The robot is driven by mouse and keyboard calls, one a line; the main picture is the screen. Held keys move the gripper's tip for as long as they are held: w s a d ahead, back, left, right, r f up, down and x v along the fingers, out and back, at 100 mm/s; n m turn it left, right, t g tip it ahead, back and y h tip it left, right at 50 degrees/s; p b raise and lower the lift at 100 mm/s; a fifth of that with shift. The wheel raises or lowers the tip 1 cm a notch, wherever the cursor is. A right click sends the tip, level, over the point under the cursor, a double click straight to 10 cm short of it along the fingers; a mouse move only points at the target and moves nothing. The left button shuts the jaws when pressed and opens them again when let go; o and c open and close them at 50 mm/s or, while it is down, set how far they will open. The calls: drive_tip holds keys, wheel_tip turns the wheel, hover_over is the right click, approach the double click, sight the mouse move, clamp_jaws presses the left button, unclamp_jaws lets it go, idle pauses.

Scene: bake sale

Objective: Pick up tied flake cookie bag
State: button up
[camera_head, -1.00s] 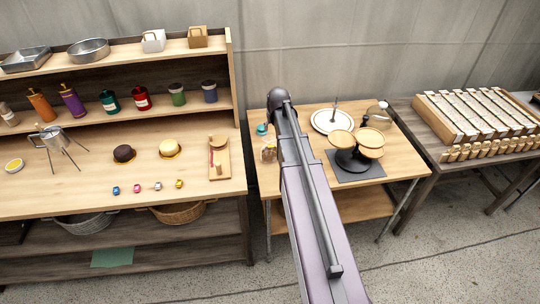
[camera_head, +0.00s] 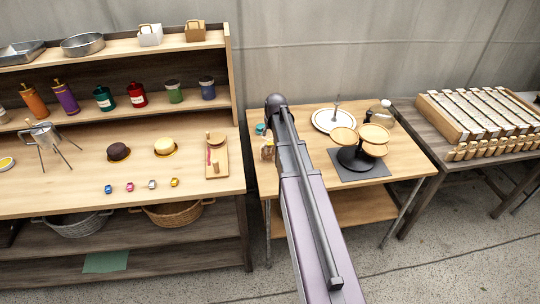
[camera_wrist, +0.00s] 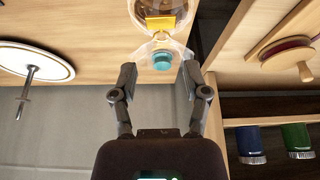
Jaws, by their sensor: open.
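Brownish contents show inside. My gripper (camera_wrist: 159,74) is open and empty, its two fingers apart on either side of the tied neck. Whether either finger touches the bag cannot be told. In the head view the bag (camera_head: 267,151) stands at the left of the small wooden table (camera_head: 400,165), just left of my arm, which hides part of it and my gripper.
A black stand with round wooden plates (camera_head: 357,158) and a white plate (camera_head: 326,121) are right of my arm. The shelf unit (camera_head: 236,120) rises close on the left, with a cutting board (camera_head: 222,170) near its edge. A jar (camera_head: 380,115) stands at the table's back right.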

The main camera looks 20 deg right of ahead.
sight(270, 137)
drive_tip(key=shift+f, duration=0.15)
idle(0.3)
drive_tip(key=shift+b+x, duration=2.4)
drive_tip(key=shift+x, duration=0.15)
drive_tip(key=shift+a, duration=0.1)
drive_tip(key=shift+c, duration=0.2)
clamp_jaws()
